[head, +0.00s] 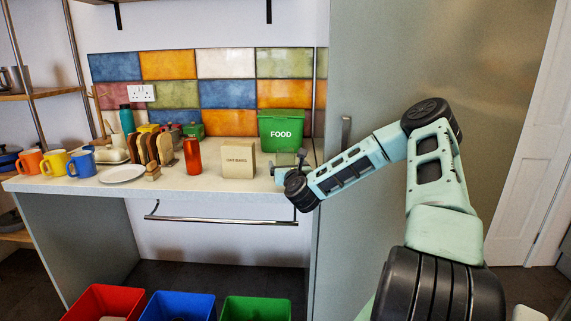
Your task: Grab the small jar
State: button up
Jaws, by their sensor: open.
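My arm reaches in from the right, and my gripper (286,163) is over the right end of the pale counter (215,181), in front of the green FOOD bin. It is open, and it looks small and is partly hidden by my own wrist. I cannot make out a small jar for certain. A small brown item (153,172) stands at the counter's front, beside the white plate, but I cannot tell what it is. Any jar close to my gripper is hidden or too small to tell.
A beige box (238,160) and a red bottle (193,156) stand left of my gripper. The green FOOD bin (283,131) is behind it. Mugs (55,163) and a white plate (122,173) are farther left. A tall grey panel (375,60) borders the counter's right.

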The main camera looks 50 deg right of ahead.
aim_at(287, 162)
jog(key=p+x, duration=0.1)
jog(key=x, duration=0.3)
jog(key=shift+w+d+r, duration=0.15)
jog(key=shift+w+d, duration=0.25)
jog(key=shift+w, duration=0.1)
jog(key=c, duration=1.2)
